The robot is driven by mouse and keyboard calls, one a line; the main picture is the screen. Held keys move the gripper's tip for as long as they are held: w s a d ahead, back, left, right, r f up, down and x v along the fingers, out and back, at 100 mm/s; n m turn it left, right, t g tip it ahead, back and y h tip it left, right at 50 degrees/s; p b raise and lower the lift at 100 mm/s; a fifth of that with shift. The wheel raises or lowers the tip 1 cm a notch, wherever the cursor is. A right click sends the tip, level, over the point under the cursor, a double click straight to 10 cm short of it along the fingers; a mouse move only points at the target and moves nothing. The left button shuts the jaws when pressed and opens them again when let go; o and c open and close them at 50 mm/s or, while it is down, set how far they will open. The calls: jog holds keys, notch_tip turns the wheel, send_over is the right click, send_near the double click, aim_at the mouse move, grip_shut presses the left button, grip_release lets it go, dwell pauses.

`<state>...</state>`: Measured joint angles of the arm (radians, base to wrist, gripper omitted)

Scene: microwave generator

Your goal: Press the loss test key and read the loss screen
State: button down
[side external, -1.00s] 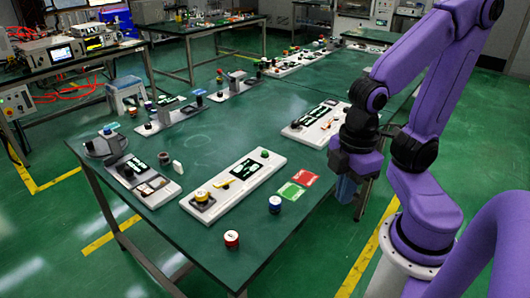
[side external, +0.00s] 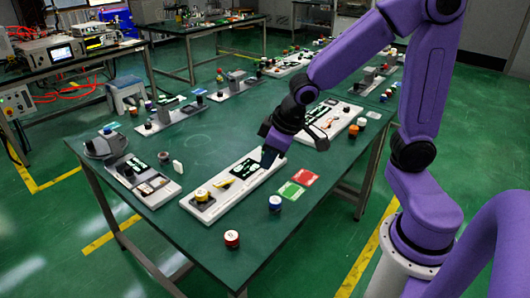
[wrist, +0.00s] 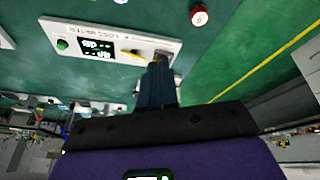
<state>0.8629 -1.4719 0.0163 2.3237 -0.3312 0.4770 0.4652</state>
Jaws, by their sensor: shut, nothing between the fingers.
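A long white panel (side external: 232,188) lies on the near part of the green table. It carries a black screen (side external: 245,169) with pale characters, a yellow lever (side external: 223,184) and a yellow-topped knob (side external: 202,195). In the wrist view, lettering containing "LOSS" runs along the panel (wrist: 150,45) upside down, and a green button (wrist: 62,44) stands at its left end. The screen (wrist: 97,47) shows bright characters, too small to read surely. I cannot tell the height or any contact.
A second white panel (side external: 325,122) lies behind the gripper; a smaller panel (side external: 140,182) sits left.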

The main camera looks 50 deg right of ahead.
jog(key=w+d+f+m+t, duration=0.1)
jog(key=w+d+f+m, duration=0.15)
jog(key=w+d, duration=0.45)
jog(key=w+d+f+m+t, duration=0.15)
jog(key=w+d+m, duration=0.25)
jog(key=w, duration=0.5)
jog(key=w+d+f+m+t, duration=0.1)
jog(key=w+d+f+m, duration=0.1)
jog(key=d, duration=0.5)
jog(key=w+d+f+m+t, duration=0.1)
jog(key=d+m, duration=0.3)
jog(key=d, duration=0.4)
jog(key=shift+w+d+f, duration=0.2)
jog(key=shift+w+f, duration=0.5)
jog(key=shift+w, duration=0.15)
jog(key=shift+f, duration=0.15)
jog(key=shift+f, duration=4.25)
jog(key=shift+f, duration=0.1)
jog(key=shift+f, duration=0.35)
